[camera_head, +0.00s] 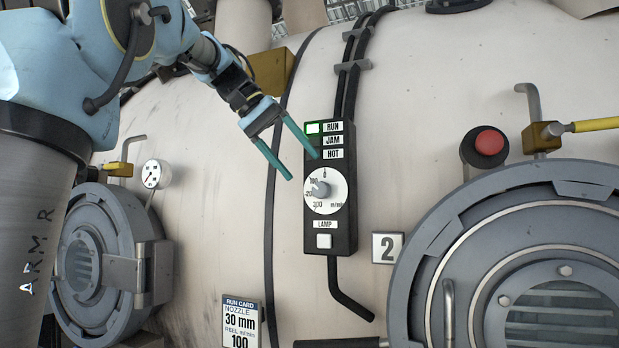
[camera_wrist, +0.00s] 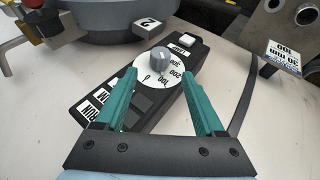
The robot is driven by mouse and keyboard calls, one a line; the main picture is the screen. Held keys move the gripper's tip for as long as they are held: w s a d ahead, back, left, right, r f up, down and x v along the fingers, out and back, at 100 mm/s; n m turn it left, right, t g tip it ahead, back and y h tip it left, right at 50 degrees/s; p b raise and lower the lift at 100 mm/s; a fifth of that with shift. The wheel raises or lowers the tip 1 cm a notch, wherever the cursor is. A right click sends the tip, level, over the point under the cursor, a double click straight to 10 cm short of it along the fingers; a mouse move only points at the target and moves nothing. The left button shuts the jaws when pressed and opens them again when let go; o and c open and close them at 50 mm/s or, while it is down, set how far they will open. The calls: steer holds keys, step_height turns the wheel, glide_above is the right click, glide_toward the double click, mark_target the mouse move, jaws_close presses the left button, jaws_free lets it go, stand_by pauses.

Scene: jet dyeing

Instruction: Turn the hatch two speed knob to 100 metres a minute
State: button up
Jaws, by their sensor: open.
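The speed knob (camera_head: 320,188) is a small grey knob on a white dial (camera_head: 337,196) marked 0, 100, 200, 300 and m/min. The dial is on a black control box (camera_head: 345,236) beside the number 2 plate (camera_head: 388,247). I cannot tell which mark the knob points to. My gripper (camera_head: 302,167) is open and empty, with its teal fingers just up and left of the knob in the head view. In the wrist view the knob (camera_wrist: 160,59) lies between and slightly beyond the fingertips, and neither finger visibly touches it.
The box has RUN, JAM and HOT labels with a lit RUN lamp (camera_head: 313,128), and a white LAMP button (camera_head: 324,241). A red button (camera_head: 489,143) and round hatch (camera_head: 470,228) stand right. A run card (camera_head: 240,322) reads nozzle 30 mm, reel 100 m/min.

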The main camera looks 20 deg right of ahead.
steer(key=shift+v, duration=2.2)
steer(key=w+a+f+n+t+y, duration=0.1)
steer(key=w+a+f+n, duration=0.15)
steer(key=f, duration=0.55)
steer(key=w+a+f+n+y, duration=0.1)
steer(key=w+a+f, duration=0.15)
steer(key=f, duration=0.65)
steer(key=w+a+f+n+t+y, duration=0.15)
steer(key=a+f, duration=0.25)
steer(key=f, duration=0.4)
steer(key=s+a+f+y, duration=0.1)
steer(key=s+a+f, duration=0.3)
steer(key=f, duration=0.4)
steer(key=s+a+f+y, duration=0.2)
steer(key=s+a+f, duration=0.2)
steer(key=f, duration=0.4)
steer(key=s+a+f+n+y, duration=0.1)
steer(key=s+a+f, duration=0.3)
steer(key=a+f, duration=0.2)
step_height(320, 180, down, 2)
steer(key=shift+s+f, duration=0.15)
steer(key=shift+s, duration=0.25)
steer(key=shift+y, duration=0.25)
